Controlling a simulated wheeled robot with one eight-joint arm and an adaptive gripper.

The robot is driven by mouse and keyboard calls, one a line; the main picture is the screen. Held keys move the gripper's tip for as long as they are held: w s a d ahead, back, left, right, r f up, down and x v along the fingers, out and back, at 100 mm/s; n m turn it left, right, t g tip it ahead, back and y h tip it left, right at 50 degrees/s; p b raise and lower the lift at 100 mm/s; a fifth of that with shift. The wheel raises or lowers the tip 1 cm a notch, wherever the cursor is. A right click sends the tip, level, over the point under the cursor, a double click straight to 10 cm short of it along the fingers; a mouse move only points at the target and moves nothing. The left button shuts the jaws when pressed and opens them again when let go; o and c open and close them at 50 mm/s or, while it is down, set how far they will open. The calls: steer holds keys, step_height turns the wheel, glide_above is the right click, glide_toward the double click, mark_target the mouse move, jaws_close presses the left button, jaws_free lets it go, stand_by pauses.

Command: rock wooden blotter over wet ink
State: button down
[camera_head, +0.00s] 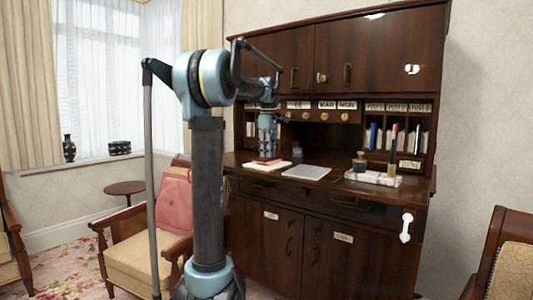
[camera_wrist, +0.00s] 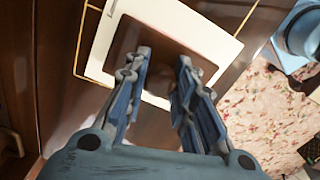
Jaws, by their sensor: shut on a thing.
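The wooden blotter (camera_wrist: 163,36) is a brown block in the wrist view, lying over a white sheet of paper (camera_wrist: 222,45). My gripper (camera_wrist: 164,56) comes down over it from above, its two blue fingers on either side of the blotter's middle and shut on it. The fingers hide the part they grip. In the head view, my gripper (camera_head: 268,156) points down at the left of the desk's writing surface, with the paper (camera_head: 277,167) below it. I cannot make out wet ink or tell whether the blotter touches the sheet.
A light pad (camera_head: 306,172) lies to the right on the dark wooden desk (camera_head: 330,198). Farther right, an ink bottle (camera_head: 360,162) and upright pens stand by a clear tray (camera_head: 373,179). Pigeonholes rise behind. An armchair (camera_head: 140,240) stands at the left.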

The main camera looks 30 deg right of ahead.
stand_by(0.4)
steer(key=shift+r, duration=3.5)
